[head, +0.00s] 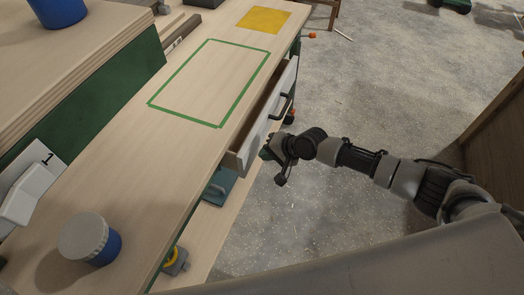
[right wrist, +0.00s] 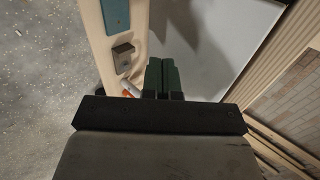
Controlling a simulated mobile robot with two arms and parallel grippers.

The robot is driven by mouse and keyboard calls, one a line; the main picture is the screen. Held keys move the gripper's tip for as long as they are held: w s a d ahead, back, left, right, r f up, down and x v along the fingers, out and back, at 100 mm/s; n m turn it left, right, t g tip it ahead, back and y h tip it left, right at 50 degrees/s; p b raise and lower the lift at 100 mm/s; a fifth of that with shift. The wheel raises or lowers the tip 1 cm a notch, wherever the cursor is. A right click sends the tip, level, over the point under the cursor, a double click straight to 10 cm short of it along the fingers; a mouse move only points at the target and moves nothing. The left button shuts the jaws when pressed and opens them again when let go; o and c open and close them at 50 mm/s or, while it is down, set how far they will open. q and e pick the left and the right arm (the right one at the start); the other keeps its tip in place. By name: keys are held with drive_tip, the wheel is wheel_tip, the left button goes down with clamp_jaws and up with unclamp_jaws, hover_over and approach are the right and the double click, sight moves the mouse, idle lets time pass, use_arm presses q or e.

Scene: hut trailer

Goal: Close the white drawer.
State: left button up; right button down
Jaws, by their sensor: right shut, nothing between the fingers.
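The white drawer (head: 266,122) sits under the front edge of the wooden bench in the head view. It is partly pulled out, with a gap showing between its front and the benchtop. Its dark handle (head: 283,105) is on the front. My right gripper (head: 268,153) is at the near end of the drawer front, its fingers shut and empty. I cannot tell whether it touches the drawer. In the right wrist view its green fingers (right wrist: 161,76) are together, beside a pale, flat surface that appears to be the drawer front. My left gripper is not in view.
The benchtop (head: 130,150) holds a green taped rectangle, a yellow square (head: 264,19) and a blue jar with a grey lid (head: 88,239). A teal object (head: 219,186) lies on the lower shelf. Open speckled floor (head: 385,75) lies right of the bench.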

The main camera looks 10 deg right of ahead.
drive_tip(key=shift+w+a, duration=0.35)
drive_tip(key=shift+a, duration=0.3)
drive_tip(key=w+a, duration=0.2)
drive_tip(key=a, duration=0.1)
drive_tip(key=w+a, duration=0.1)
drive_tip(key=shift+w+a+b, duration=0.1)
drive_tip(key=shift+a+b, duration=0.25)
drive_tip(key=shift+a, duration=0.05)
drive_tip(key=shift+w+a, duration=0.15)
drive_tip(key=shift+a, duration=0.05)
drive_tip(key=shift+r, duration=0.15)
